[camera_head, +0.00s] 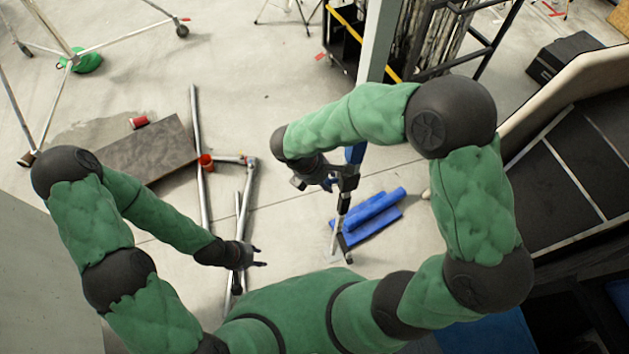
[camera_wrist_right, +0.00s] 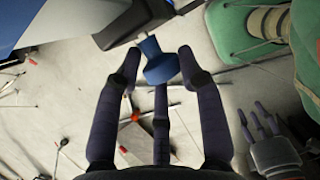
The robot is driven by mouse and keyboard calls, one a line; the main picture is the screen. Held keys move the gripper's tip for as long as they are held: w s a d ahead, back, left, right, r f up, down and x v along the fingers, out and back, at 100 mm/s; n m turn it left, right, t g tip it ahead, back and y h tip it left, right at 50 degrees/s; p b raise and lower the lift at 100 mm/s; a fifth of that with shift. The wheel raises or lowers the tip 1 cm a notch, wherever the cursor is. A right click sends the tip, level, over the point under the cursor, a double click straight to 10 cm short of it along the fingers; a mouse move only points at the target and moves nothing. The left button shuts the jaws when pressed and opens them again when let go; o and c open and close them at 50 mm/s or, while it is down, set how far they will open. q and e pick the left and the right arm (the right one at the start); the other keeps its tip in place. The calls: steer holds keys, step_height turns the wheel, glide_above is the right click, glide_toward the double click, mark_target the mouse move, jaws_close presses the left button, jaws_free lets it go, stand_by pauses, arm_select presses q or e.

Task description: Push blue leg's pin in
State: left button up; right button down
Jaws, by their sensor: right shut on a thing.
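The blue leg's pin (camera_wrist_right: 160,62) is a blue knob between the fingertips of my right gripper (camera_wrist_right: 160,68) in the right wrist view. The fingers are shut around it. A dark fitting and a large blue part (camera_wrist_right: 70,12) lie beyond it. In the head view my right gripper (camera_head: 322,178) is at a black clamp fitting (camera_head: 346,184) on an upright leg with a blue part (camera_head: 355,153) above; the pin is hidden there. My left gripper (camera_head: 250,256) is empty, fingers spread, lower left of the leg; it also shows in the right wrist view (camera_wrist_right: 260,122).
Metal tubes (camera_head: 200,165) and a brown board (camera_head: 148,152) lie to the left. A post (camera_head: 380,40) and a black cart stand behind; a ramp (camera_head: 570,170) is at right.

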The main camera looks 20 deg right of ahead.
steer(key=shift+s+d+f, duration=0.1)
steer(key=shift+s+f, duration=0.05)
steer(key=shift+s, duration=0.05)
steer(key=c, duration=1)
jaws_free()
steer(key=shift+o, duration=0.8)
steer(key=shift+d, duration=0.2)
steer(key=shift+w+a+r, duration=0.1)
steer(key=shift+a+r, duration=0.15)
steer(key=shift+r, duration=0.2)
steer(key=v, duration=1.1)
